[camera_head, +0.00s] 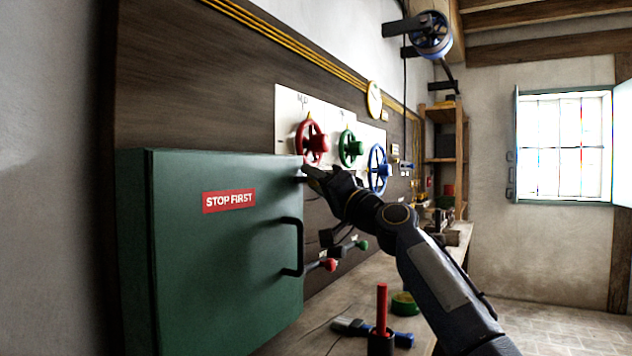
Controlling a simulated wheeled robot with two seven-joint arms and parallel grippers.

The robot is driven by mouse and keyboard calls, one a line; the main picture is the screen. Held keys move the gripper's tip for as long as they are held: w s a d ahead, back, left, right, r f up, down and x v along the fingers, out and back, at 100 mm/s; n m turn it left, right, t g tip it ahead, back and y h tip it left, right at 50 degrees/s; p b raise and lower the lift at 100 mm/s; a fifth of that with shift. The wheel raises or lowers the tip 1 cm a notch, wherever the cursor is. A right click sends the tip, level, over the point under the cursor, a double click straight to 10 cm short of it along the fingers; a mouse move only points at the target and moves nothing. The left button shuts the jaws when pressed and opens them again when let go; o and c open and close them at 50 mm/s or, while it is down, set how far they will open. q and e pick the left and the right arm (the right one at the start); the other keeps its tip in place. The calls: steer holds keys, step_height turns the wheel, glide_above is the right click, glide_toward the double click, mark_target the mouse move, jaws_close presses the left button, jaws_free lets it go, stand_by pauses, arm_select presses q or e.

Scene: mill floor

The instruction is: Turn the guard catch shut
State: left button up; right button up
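A green guard box (190,270) with a red "STOP FIRST" label (229,201) and a black bar handle (292,247) fills the left side. Its front face looks closed. My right gripper (308,174) reaches in from the lower right. Its dark fingertips are at the upper right edge of the guard, just above the handle. I cannot make out the guard catch; it may be hidden behind the fingers. Whether the fingers are open or shut is not clear. My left gripper is not in view.
Red (312,140), green (350,148) and blue (378,168) handwheels are mounted on the wall panel behind my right gripper. Red- and green-knobbed levers sit below. A workbench (350,300) holds a brush (352,327), a green tin (404,304) and a dark cup (381,343).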

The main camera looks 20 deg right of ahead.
steer(key=b+v, duration=0.4)
steer(key=v, duration=0.3)
steer(key=shift+s+d+b, duration=0.2)
steer(key=shift+s+b, duration=0.1)
steer(key=shift+f, duration=0.15)
